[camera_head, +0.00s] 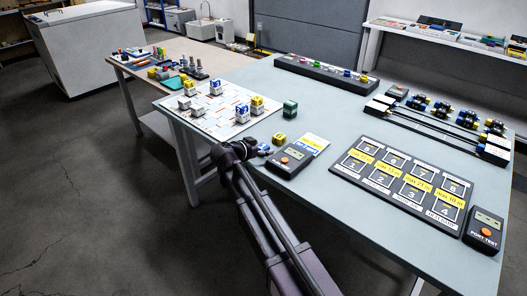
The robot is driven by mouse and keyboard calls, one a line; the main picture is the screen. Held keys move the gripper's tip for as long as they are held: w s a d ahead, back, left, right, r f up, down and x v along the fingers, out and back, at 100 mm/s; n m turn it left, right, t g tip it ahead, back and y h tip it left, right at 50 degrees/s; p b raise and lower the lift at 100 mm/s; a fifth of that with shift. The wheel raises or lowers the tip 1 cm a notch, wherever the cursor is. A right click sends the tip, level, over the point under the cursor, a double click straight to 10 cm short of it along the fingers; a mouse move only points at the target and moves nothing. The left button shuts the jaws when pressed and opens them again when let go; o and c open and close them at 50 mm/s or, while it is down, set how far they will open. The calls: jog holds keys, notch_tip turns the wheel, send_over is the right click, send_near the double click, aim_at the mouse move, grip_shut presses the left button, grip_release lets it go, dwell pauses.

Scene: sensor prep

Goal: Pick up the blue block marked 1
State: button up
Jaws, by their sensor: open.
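My dark gripper (248,147) is at the table's near left edge, small in the picture, open, with nothing seen in it. A small blue block (263,149) lies on the table just right of the fingertips; part of it may be hidden by the gripper. A number on it is too small to read. Other blocks with blue and white faces, one at the back (215,87) and one nearer (242,116), stand on the white patterned board (205,122). I cannot tell which block is marked 1.
A green block (290,109) stands behind. A black numbered panel (340,172) and a PORT TEST box (483,231) lie at right.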

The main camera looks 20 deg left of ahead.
aim_at(263, 147)
dwell(0.3)
jog(key=c, duration=1.1)
jog(key=shift+r, duration=0.2)
notch_tip(263, 147, up, 3)
jog(key=p, duration=0.3)
jog(key=shift+r+p, duration=0.2)
jog(key=shift+p, duration=0.2)
jog(key=s+a, duration=0.1)
jog(key=s, duration=0.4)
jog(key=s+a+r, duration=0.1)
jog(key=s+a, duration=0.1)
jog(key=s, duration=0.3)
jog(key=s+a+p, duration=0.1)
jog(key=s, duration=0.4)
jog(key=shift+s+a+r, duration=0.15)
jog(key=shift+s+a, duration=0.1)
